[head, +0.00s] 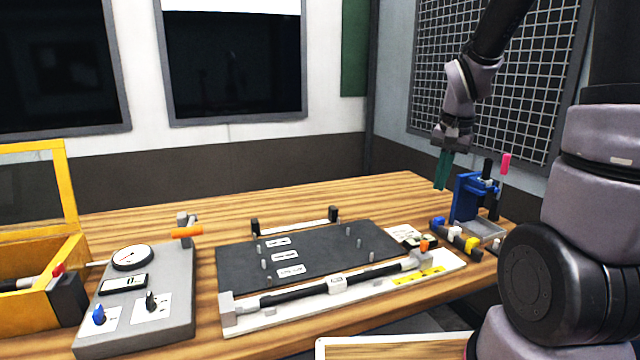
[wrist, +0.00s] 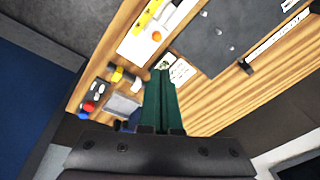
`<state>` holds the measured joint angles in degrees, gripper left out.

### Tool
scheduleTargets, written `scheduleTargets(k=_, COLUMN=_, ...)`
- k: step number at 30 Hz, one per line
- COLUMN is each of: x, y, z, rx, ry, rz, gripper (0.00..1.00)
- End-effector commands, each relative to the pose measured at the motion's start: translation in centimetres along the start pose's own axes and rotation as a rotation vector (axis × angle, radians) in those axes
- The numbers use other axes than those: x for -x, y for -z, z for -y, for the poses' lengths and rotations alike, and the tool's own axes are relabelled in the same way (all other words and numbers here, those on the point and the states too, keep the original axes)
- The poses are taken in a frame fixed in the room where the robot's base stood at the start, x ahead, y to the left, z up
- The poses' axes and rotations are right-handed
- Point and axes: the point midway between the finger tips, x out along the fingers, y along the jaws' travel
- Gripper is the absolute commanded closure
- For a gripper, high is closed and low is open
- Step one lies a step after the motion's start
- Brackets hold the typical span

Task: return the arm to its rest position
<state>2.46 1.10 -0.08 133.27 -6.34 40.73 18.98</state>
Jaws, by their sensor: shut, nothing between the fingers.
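My gripper (head: 443,170) has green fingers and hangs from my arm above the right end of the wooden table. The fingers point down, beside and above the blue stand, and look empty. In the wrist view my gripper (wrist: 160,82) shows its two green fingers side by side, closed together, with nothing between them. The arm reaches up and out of the top of the head view.
On the table (head: 390,188) are a blue stand (head: 466,198), a dark pegged board (head: 300,257), a white fixture with a black bar (head: 340,284), a grey gauge box (head: 140,310) and a yellow-framed case (head: 72,200). A wire mesh panel (head: 520,85) is behind my arm.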

Motion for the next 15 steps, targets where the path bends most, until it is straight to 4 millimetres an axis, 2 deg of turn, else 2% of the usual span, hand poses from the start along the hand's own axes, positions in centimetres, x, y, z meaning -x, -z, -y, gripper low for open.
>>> scheduleTargets(k=1, x=2.5, y=-0.6, z=0.1, rx=0.017, ry=0.034, rz=-0.035, gripper=1.00)
scheduleTargets(k=6, x=8.9, y=-3.6, z=0.0, rx=0.082, ry=0.128, rz=-0.120, gripper=1.00)
scheduleTargets(k=12, x=14.8, y=-7.9, z=-1.0, rx=0.164, ry=0.235, rz=-0.220, gripper=1.00)
scheduleTargets(k=15, x=16.8, y=-9.7, z=-1.5, rx=0.199, ry=0.278, rz=-0.261, gripper=1.00)
